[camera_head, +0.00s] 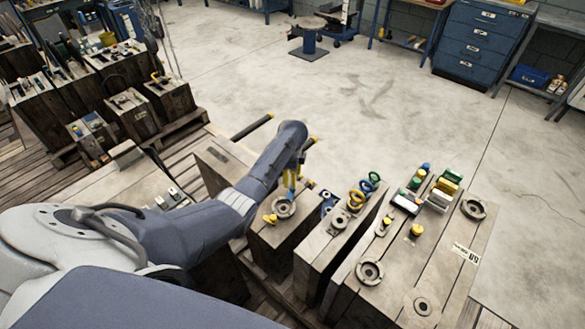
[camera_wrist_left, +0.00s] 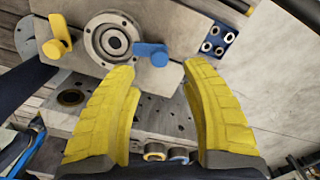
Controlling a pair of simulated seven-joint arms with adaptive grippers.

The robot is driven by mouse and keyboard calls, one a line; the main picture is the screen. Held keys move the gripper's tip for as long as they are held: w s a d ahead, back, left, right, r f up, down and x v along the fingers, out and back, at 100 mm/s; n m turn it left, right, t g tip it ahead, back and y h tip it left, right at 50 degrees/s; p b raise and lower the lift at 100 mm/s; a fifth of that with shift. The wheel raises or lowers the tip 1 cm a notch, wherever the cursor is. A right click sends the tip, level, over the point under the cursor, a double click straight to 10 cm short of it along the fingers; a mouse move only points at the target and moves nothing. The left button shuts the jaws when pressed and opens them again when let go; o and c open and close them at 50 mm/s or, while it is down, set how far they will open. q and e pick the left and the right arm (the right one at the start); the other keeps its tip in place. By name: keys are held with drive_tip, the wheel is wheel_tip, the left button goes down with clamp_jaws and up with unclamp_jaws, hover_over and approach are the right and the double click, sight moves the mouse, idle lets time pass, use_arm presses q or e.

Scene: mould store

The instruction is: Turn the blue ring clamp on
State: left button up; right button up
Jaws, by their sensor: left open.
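The blue ring clamp (camera_wrist_left: 150,50) is in the left wrist view. It is a short blue bar with a rounded end, and its left end lies at or over the rim of a round steel ring (camera_wrist_left: 112,40). A yellow clamp (camera_wrist_left: 56,38) sits on the ring's other side, apart from it. My left gripper (camera_wrist_left: 160,70) has yellow fingers spread apart, with the blue clamp just beyond the gap between the tips. My right gripper is not in view.
A blue block with holes (camera_wrist_left: 218,40) lies right of the clamp in the wrist view. Mould blocks (camera_head: 440,255) with coloured eyebolts (camera_head: 368,186) and clamps stand to the right. More moulds (camera_head: 125,105) stand on pallets at upper left.

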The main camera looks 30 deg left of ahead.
use_arm(q)
wheel_tip(320, 180, up, 6)
drive_tip(key=shift+r, duration=0.15)
idle(0.3)
idle(0.3)
